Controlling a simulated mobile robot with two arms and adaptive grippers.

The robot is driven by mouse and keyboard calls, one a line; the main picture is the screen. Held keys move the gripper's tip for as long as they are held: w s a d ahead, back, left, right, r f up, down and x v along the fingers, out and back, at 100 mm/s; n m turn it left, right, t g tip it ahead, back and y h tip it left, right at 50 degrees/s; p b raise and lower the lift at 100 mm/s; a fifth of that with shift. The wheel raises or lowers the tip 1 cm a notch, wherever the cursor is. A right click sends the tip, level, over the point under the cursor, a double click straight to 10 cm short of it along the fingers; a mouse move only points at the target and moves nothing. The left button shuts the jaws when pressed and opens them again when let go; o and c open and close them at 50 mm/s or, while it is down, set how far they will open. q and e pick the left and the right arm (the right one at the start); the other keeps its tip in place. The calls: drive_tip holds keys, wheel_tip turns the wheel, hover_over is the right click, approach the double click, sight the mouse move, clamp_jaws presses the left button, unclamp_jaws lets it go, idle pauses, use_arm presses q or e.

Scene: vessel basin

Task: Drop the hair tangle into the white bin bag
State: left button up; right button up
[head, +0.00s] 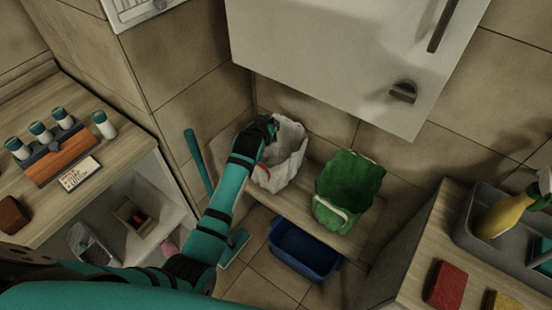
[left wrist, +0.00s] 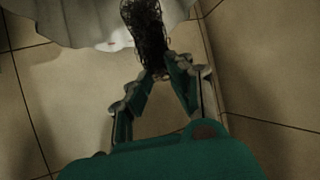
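The white bin bag (head: 291,160) stands open on a wooden shelf by the wall in the head view. My left gripper (head: 271,126) is at the bag's upper left rim. The hair tangle (left wrist: 146,32), a dark wiry clump, is between the fingertips of my left gripper (left wrist: 158,70) in the left wrist view, and the fingers close on it. The bag's pale rim (left wrist: 60,22) lies at the top left there, beside and behind the tangle. In the head view I cannot make out the tangle. My right gripper is not in view.
A green bag (head: 347,185) stands right of the white bag. A blue tub (head: 304,251) is on the floor below. A white cabinet (head: 340,50) hangs above. Counters with bottles (head: 40,131) at left and a grey caddy (head: 490,250) at right flank the space.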

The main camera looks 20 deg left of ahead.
use_arm(q)
drive_tip(key=o, duration=0.4)
drive_tip(key=v, duration=1.2)
